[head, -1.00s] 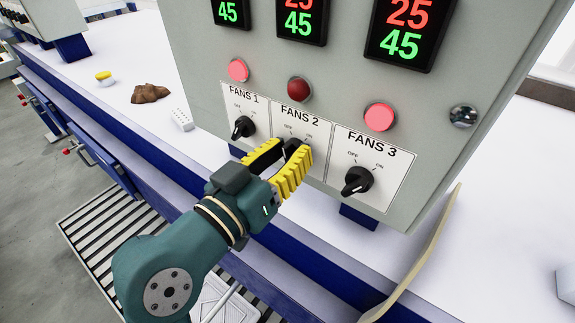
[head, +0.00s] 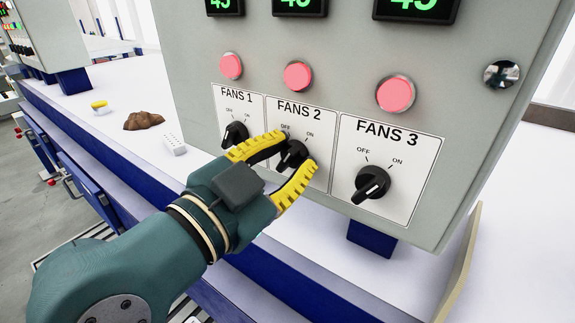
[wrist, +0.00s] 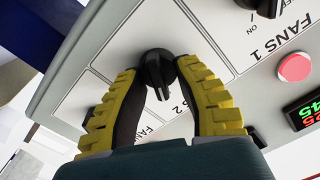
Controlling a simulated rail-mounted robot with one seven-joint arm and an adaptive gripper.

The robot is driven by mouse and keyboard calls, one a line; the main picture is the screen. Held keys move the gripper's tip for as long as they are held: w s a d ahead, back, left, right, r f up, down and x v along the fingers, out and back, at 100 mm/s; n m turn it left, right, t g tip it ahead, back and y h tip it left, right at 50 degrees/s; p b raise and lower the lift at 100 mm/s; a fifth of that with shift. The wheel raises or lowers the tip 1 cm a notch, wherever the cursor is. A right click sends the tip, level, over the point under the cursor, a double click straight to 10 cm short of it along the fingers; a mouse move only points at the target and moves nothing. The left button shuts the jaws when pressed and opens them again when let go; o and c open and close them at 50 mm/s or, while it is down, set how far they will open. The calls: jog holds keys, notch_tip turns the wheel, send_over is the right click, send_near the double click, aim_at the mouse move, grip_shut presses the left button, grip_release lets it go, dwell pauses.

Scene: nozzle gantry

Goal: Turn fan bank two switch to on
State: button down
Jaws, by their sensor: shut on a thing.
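The FANS 2 switch (head: 291,153) is a black rotary knob on the white FANS 2 label of the grey panel, with OFF at upper left and ON at upper right. My gripper (head: 298,150) is shut on this knob, one yellow ribbed finger on each side. In the wrist view the knob (wrist: 157,70) sits between the fingertips. The fingers partly hide the knob and label, so its exact angle is hard to tell. The round lamp (head: 298,76) above FANS 2 is lit bright pink-red.
The FANS 1 knob (head: 236,134) is close to the left finger. The FANS 3 knob (head: 371,184) stands to the right, clear of my gripper. Their lamps (head: 231,66) (head: 395,94) are lit. A brown lump (head: 144,121) and a white block (head: 174,145) lie on the bench at left.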

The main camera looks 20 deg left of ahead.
jog(key=shift+f, duration=0.1)
dwell(0.4)
jog(key=c, duration=0.7)
grip_release()
jog(key=s, duration=0.4)
jog(key=s+a, duration=0.1)
jog(key=s, duration=0.3)
jog(key=s+a, duration=0.1)
jog(key=s, duration=0.2)
jog(key=shift+s, duration=0.4)
